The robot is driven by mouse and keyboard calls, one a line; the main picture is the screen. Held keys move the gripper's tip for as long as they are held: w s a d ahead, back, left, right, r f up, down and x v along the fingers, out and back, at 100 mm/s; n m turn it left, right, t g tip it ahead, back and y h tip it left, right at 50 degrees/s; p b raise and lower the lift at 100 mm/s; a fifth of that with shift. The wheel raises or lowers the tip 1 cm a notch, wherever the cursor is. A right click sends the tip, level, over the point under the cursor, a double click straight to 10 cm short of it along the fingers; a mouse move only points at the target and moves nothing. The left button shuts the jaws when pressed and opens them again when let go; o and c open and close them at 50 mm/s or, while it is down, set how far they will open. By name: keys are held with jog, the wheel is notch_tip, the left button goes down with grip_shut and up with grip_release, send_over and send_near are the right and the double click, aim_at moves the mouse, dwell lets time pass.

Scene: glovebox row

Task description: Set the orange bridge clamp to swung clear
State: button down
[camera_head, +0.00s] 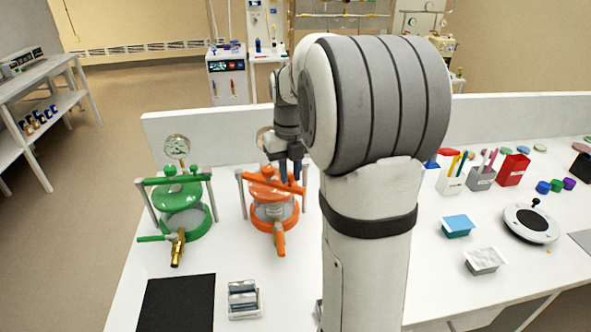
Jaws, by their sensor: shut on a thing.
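The orange bridge clamp (268,184) is a bar lying across the top of the orange-rimmed glass vessel (273,211), between two grey posts. It looks roughly level over the lid. My gripper (290,176) points down at the right part of the bar and is shut on it. The exact contact at the fingertips is small and hard to make out. My arm hides the area right of the vessel.
A similar green vessel (184,212) with a green bridge clamp (172,180) stands to the left. A black mat (176,303) and a small metal rack (243,300) lie in front. Cups, lids and a white round device (530,224) occupy the right bench.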

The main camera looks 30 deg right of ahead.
jog(key=c, duration=1.3)
grip_release()
jog(key=shift+r, duration=0.1)
notch_tip(320, 180, up, 8)
jog(key=shift+f, duration=0.15)
